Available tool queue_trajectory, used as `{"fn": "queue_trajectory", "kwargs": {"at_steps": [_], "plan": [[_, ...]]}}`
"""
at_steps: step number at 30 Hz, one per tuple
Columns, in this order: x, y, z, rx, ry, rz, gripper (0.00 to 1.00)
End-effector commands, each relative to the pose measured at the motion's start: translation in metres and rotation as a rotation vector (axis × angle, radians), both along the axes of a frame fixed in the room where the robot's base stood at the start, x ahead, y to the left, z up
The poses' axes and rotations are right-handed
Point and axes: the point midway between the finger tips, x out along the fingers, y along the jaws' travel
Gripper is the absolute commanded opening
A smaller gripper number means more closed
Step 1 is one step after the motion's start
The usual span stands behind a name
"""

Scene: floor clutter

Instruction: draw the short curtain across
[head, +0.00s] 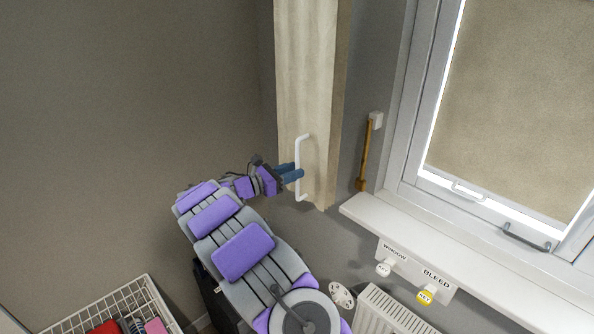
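The short curtain (312,85) is a cream cloth that hangs bunched at the left of the window. A white D-shaped handle (303,168) stands upright on its lower part. My gripper (296,174) is at the handle, with its blue fingers reaching to the handle's bar from the left. One finger appears to lie above the other, and the bar is at their tips. I cannot tell whether they are closed on it.
The window (505,110) with a beige blind is at the right, above a white sill (440,245). A brown strap (365,155) hangs beside the curtain. A wire basket (150,300) stands at the lower left.

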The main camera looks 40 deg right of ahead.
Motion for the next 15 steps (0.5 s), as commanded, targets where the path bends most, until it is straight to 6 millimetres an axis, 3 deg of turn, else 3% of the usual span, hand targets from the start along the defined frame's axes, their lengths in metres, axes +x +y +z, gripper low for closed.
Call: {"fn": "queue_trajectory", "kwargs": {"at_steps": [6,15], "plan": [[-0.002,-0.019,-0.001,0.001,0.0,0.002,0.35],[-0.002,-0.023,0.0,0.0,0.0,0.003,0.35]]}}
